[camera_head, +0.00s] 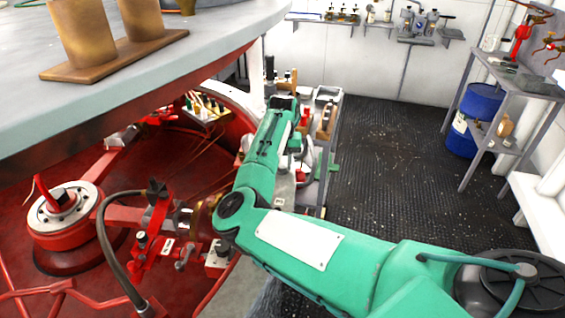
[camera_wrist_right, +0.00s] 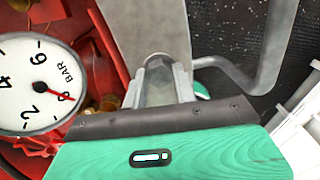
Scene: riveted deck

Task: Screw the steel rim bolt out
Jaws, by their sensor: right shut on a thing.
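My right gripper (camera_wrist_right: 159,78) is shut on the steel rim bolt (camera_wrist_right: 158,62), seen between its two grey fingers in the wrist view. Only a rounded grey part of the bolt shows; the fingers hide the rest, and I cannot tell how far it is threaded in. A grey metal surface (camera_wrist_right: 148,22) lies just beyond the fingertips. In the head view my green right arm reaches in from the lower right and bends away toward the cart; the bolt cannot be made out there. My left gripper is not in view.
A white pressure gauge (camera_wrist_right: 30,85) and a bent grey bar (camera_wrist_right: 262,62) flank the gripper. In the head view a large round table (camera_head: 150,75) overhangs red machinery (camera_head: 65,215). A workbench (camera_head: 510,75) and blue drum (camera_head: 480,105) stand right. The black floor (camera_head: 390,140) between is clear.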

